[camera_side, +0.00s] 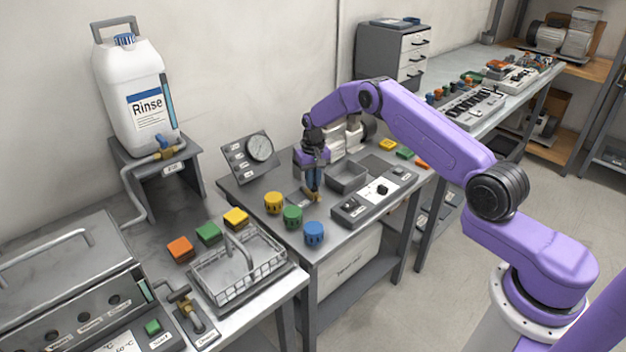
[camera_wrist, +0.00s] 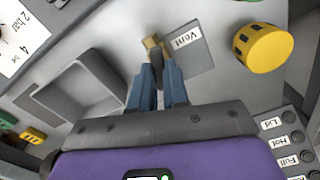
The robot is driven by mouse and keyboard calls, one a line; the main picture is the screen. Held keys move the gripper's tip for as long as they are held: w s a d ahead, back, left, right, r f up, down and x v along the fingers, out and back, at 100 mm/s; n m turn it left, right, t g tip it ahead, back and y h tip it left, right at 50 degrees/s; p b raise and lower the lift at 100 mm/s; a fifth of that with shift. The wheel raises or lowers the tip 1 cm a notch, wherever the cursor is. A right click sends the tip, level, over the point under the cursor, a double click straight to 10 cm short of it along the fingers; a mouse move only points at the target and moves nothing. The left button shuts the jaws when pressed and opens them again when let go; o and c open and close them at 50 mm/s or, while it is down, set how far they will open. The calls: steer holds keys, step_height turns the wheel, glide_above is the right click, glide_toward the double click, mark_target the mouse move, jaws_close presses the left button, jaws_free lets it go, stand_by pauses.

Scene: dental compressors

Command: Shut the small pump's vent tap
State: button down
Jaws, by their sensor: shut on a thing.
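My gripper (camera_side: 313,190) points down over the middle bench and also shows in the wrist view (camera_wrist: 155,70). Its two blue fingers are closed on the dark handle of the vent tap (camera_wrist: 151,43). The tap's brass body shows just past the fingertips, beside a grey plate labelled "Vent" (camera_wrist: 187,41). In the side view the brass of the tap shows low at the fingertips, and the fingers hide most of it. I cannot tell the handle's exact angle. The small pump (camera_side: 350,135) is partly hidden behind my arm.
Yellow, green and blue round knobs (camera_side: 293,216) stand left of my gripper. A grey open tray (camera_side: 346,177) and a switch panel (camera_side: 374,197) lie to its right. A gauge panel (camera_side: 248,157) stands behind. A wire basket (camera_side: 238,268) is on the nearer bench.

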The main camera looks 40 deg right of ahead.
steer(key=m, duration=1.4)
steer(key=shift+a, duration=0.1)
stand_by(0.4)
steer(key=c, duration=1.1)
jaws_free()
step_height(320, 180, up, 17)
steer(key=shift+r, duration=0.2)
